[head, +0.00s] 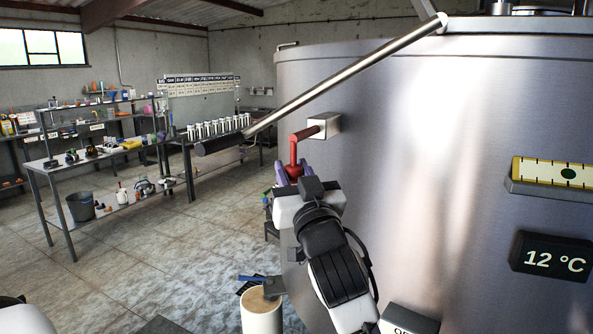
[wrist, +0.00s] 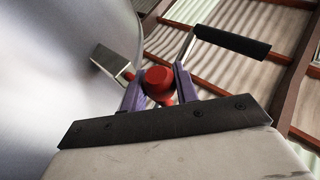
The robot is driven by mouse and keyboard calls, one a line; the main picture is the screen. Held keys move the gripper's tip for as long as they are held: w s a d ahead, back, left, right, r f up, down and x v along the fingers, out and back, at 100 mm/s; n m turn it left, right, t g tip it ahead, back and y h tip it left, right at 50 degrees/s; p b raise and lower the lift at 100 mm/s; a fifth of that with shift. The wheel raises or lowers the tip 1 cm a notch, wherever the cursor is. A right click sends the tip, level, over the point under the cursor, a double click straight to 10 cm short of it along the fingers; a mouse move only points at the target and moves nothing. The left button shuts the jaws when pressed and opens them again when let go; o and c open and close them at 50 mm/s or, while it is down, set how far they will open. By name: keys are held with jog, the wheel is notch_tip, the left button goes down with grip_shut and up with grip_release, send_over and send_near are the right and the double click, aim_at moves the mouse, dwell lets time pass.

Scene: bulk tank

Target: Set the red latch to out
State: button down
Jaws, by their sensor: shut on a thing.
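The red latch (head: 294,150) sticks out from a metal block (head: 328,124) on the side of the steel tank. Its arm bends and hangs down to a rounded red knob. My gripper (head: 292,174) is at the knob, with its purple fingers on either side, shut on the latch. In the wrist view the red latch knob (wrist: 158,78) sits between the two purple fingers of my gripper (wrist: 157,90). The lower part of the knob is partly hidden by my gripper. The label at the lower tank edge is mostly cut off.
A long metal lever with a black grip (head: 220,145) slants down from the tank top, close above and left of the latch. A yellow gauge (head: 565,173) and a 12 °C display (head: 553,257) are on the tank (head: 440,130). A pale cylinder (head: 261,312) stands below.

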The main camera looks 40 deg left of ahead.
jog(key=shift+s+f, duration=0.1)
jog(key=shift+s, duration=0.1)
jog(key=c, duration=1.1)
grip_release()
jog(key=shift+b+v, duration=5.25)
jog(key=shift+v, duration=1.65)
jog(key=shift+w, duration=0.1)
